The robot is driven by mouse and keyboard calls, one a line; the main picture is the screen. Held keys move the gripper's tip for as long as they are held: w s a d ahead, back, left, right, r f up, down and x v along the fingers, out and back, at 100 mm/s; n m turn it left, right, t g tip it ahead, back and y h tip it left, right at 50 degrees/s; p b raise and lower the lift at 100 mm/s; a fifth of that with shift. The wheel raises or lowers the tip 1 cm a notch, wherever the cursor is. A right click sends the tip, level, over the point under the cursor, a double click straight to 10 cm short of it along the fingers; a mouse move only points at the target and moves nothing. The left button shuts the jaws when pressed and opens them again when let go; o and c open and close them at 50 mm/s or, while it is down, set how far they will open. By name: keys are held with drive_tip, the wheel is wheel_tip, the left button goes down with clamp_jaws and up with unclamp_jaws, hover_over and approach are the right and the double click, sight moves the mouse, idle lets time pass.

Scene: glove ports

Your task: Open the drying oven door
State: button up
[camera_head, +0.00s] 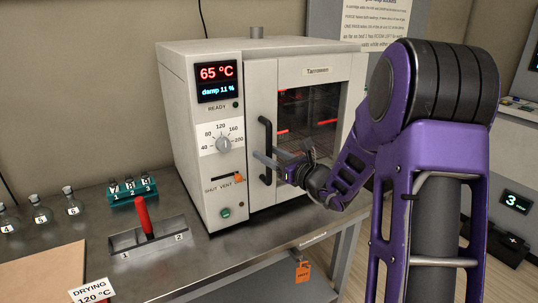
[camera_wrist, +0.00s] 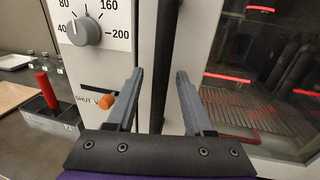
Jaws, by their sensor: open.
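The white drying oven (camera_head: 225,190) stands on the bench, its display reading 65 °C and damp 11 %. Its door (camera_head: 327,73) is shut, with a dark window (camera_head: 305,110) glowing red inside. The black upright door handle (camera_head: 265,135) is at the door's left edge. My gripper (camera_head: 265,154) is open at the lower half of the handle. In the wrist view the handle (camera_wrist: 164,50) shows between the two spread fingers (camera_wrist: 160,73). I cannot tell whether either finger touches it.
The dial (camera_head: 224,143) and orange vent slider (camera_head: 238,178) are left of the handle. A red-handled block (camera_head: 145,225), teal vial rack (camera_head: 130,193), several flasks (camera_head: 70,200) and a DRYING 120 °C card (camera_head: 92,291) are on the bench. An orange tag (camera_head: 302,272) hangs below.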

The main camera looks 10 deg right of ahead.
clamp_jaws()
idle(1.4)
